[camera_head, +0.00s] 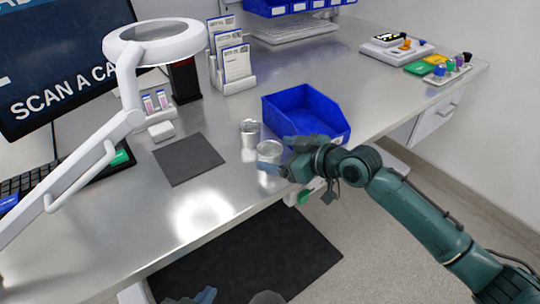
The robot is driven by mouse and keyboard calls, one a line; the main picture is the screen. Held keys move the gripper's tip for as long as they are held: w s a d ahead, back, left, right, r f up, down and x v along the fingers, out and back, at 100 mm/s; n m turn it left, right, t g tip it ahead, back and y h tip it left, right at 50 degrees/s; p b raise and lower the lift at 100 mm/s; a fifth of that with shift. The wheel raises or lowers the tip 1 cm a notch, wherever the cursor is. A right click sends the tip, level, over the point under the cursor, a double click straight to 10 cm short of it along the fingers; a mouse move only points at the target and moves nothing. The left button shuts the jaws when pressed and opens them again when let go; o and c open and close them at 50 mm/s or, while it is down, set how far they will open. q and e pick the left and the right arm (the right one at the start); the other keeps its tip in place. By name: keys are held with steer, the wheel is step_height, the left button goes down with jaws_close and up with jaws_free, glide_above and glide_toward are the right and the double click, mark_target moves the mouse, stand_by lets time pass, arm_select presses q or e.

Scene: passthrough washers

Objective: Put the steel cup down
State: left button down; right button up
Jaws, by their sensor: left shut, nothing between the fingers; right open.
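A shiny steel cup (269,150) is upright at the front of the steel worktop, just left of the blue bin. My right gripper (275,157) is open around or right beside this cup, with a finger in front of its lower part. Whether the fingers touch it cannot be told. A second steel cup (249,134) stands upright just behind and to the left. My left gripper (204,296) shows only in part at the bottom edge, low in front of the worktop, shut and empty.
The blue bin (305,112) stands right behind my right gripper. A dark grey mat (189,159) lies on the worktop (205,210) left of the cups. A white magnifier lamp (155,42) reaches over the left side. The worktop in front of the mat is clear.

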steer(key=x, duration=0.3)
steer(key=shift+w+a, duration=0.2)
steer(key=c, duration=1.2)
steer(key=shift+o, duration=0.2)
steer(key=shift+r, duration=0.15)
step_height(320, 180, up, 10)
steer(key=m+t+h+p, duration=0.2)
steer(key=m+t+h, duration=0.1)
steer(key=m, duration=0.1)
glide_toward(262, 149)
steer(key=s+d+r, duration=0.1)
steer(key=d+r, duration=0.1)
steer(key=s+d+m+t+h, duration=0.1)
steer(key=s+d+m+h, duration=0.5)
steer(key=s+d, duration=0.4)
steer(key=d+h, duration=0.1)
steer(key=d, duration=0.3)
steer(key=shift+s+f+t+p, duration=0.2)
steer(key=shift+s+t+p, duration=0.15)
steer(key=shift+t+p, duration=0.05)
